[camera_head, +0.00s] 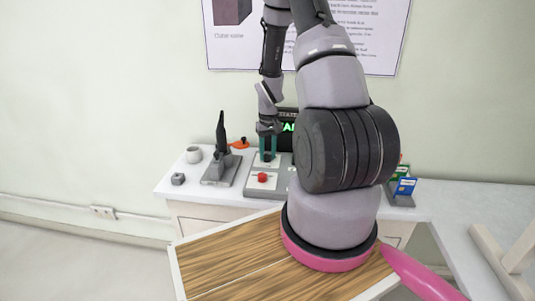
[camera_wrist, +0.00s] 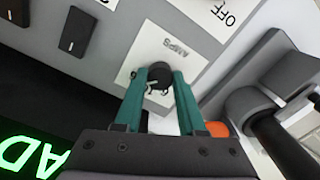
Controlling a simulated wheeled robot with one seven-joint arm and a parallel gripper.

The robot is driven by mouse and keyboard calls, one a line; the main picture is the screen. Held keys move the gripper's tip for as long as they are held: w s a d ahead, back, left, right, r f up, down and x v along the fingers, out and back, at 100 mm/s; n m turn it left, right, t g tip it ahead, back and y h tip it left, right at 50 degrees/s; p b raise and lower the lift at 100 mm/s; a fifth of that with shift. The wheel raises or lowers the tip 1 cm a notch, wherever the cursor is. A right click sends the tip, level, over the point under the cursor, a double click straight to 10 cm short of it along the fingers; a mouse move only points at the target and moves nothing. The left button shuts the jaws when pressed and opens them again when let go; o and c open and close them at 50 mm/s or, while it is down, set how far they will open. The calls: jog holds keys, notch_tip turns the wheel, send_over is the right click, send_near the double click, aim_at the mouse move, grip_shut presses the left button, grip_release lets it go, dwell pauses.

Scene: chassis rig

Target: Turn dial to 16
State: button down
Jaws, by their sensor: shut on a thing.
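The dial is a small black round knob (camera_wrist: 158,72) on a white plate (camera_wrist: 135,55) marked AMPS, which reads upside down in the wrist view. My gripper (camera_wrist: 160,84) has two teal fingers, one on each side of the knob, shut on it. In the head view my gripper (camera_head: 268,148) points down at the grey panel (camera_head: 252,190), behind the red button (camera_head: 262,177). A green-lit display (camera_head: 289,127) stands behind the panel, partly hidden by my arm.
Left of the panel are a dark tool on a grey stand (camera_head: 216,172), a white mug (camera_head: 194,154) and a small grey block (camera_head: 178,179). Blue and green packets (camera_head: 404,186) stand right.

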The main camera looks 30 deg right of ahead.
jog(key=c, duration=0.5)
grip_release()
notch_tip(320, 180, up, 11)
jog(key=shift+d, duration=0.15)
notch_tip(320, 180, up, 10)
jog(key=r+t, duration=0.1)
jog(key=t, duration=0.1)
send_over(268, 155)
jog(key=s+a, duration=0.2)
jog(key=a, duration=0.1)
jog(key=s+a+r+m+t, duration=0.2)
jog(key=s+a+r, duration=0.2)
jog(key=r, duration=0.5)
jog(key=s+a+r+t+y, duration=0.1)
jog(key=s+a+r, duration=0.2)
jog(key=s+r, duration=0.2)
jog(key=s+a+r+t, duration=0.2)
jog(key=s+r, duration=0.3)
jog(key=s, duration=0.4)
jog(key=shift+a+m+y, duration=0.4)
jog(key=shift+a, duration=0.4)
